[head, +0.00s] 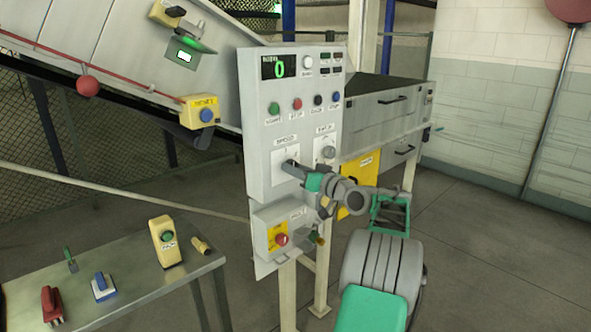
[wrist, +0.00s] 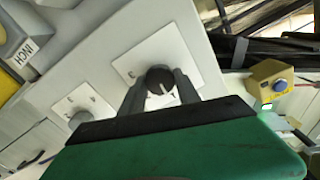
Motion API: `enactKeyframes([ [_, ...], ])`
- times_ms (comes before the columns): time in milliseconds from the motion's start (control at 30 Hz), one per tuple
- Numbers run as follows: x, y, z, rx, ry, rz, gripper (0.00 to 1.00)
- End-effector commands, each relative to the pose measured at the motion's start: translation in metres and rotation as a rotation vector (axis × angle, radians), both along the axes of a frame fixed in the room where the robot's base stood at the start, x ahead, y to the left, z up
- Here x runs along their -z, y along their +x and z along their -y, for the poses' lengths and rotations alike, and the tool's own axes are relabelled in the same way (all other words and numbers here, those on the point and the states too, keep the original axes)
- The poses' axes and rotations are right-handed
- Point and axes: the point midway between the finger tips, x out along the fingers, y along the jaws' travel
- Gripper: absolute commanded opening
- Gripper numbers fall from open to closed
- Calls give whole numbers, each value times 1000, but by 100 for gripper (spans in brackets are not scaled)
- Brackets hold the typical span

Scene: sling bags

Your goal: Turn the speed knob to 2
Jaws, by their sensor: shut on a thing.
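The speed knob (wrist: 160,78) is dark and round with a pale pointer line. It sits on a white plate (head: 285,155) on the left of the grey control panel, under the label SPEED. My gripper (head: 291,163) reaches the panel there from the right. In the wrist view its two grey fingers are shut on the speed knob, one on each side. The pointer line slants towards the lower part of the plate in that view. A few plate marks show, but the fingers hide others, so I cannot tell the setting. The panel's display (head: 279,68) shows a green 0.
A second knob (head: 326,152) is right of the speed knob. Several coloured buttons sit above, and a yellow-backed red button (head: 281,239) below. A metal table (head: 125,285) with small tools stands at lower left. Conveyor sides flank the panel; floor is clear at right.

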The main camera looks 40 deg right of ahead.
Motion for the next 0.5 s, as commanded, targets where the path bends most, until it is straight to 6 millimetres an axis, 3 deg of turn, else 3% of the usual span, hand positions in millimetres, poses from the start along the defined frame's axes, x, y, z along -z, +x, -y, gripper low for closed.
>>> enactKeyframes([
  [500,-4,0,0,0,399,-11,0],
])
